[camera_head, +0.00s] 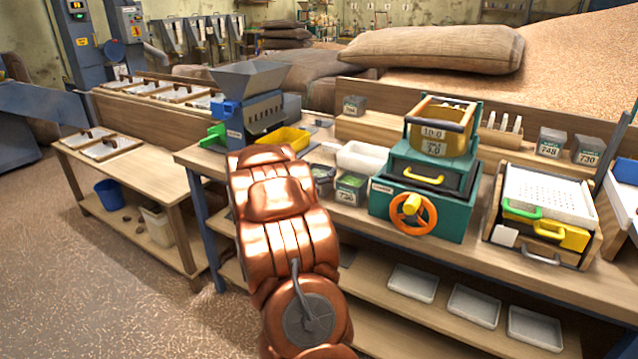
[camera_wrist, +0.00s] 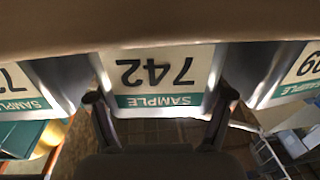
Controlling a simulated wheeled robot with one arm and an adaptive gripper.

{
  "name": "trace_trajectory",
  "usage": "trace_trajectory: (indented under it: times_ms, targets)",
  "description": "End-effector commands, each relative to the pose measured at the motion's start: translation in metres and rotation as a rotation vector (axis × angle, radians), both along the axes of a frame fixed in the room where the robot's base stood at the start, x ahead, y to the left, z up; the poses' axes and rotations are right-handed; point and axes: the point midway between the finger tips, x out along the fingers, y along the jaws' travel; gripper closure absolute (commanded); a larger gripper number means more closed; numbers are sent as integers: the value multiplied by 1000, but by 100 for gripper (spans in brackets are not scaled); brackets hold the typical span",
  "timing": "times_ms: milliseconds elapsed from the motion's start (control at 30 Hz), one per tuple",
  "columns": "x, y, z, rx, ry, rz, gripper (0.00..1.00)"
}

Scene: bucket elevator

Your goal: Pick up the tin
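In the wrist view, a grey metal tin with an upside-down label, 742 SAMPLE (camera_wrist: 155,75), fills the middle. My gripper (camera_wrist: 161,100) is open, its two dark fingers apart near the lower corners of the label; I cannot tell whether they touch the tin. In the head view my copper arm hides the gripper and this tin. Other sample tins there are 724 (camera_head: 350,188), 748 (camera_head: 550,143) and 730 (camera_head: 588,150).
Neighbouring tins flank it closely at left (camera_wrist: 18,85) and right (camera_wrist: 295,78) in the wrist view. The bench holds a white tray (camera_head: 362,156), a green machine with an orange wheel (camera_head: 425,200), a grey hopper mill (camera_head: 250,105) and a yellow tray (camera_head: 283,140).

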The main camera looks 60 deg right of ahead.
Motion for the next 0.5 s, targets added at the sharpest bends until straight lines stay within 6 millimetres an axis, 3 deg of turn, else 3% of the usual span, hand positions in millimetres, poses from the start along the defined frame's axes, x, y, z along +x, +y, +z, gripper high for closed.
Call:
trace_trajectory:
  times_ms: [33,367,500]
  targets:
    - [0,0,0,0,0,0,35]
    - [0,0,0,0,0,0,69]
    - [0,0,1,-1,-1,0,70]
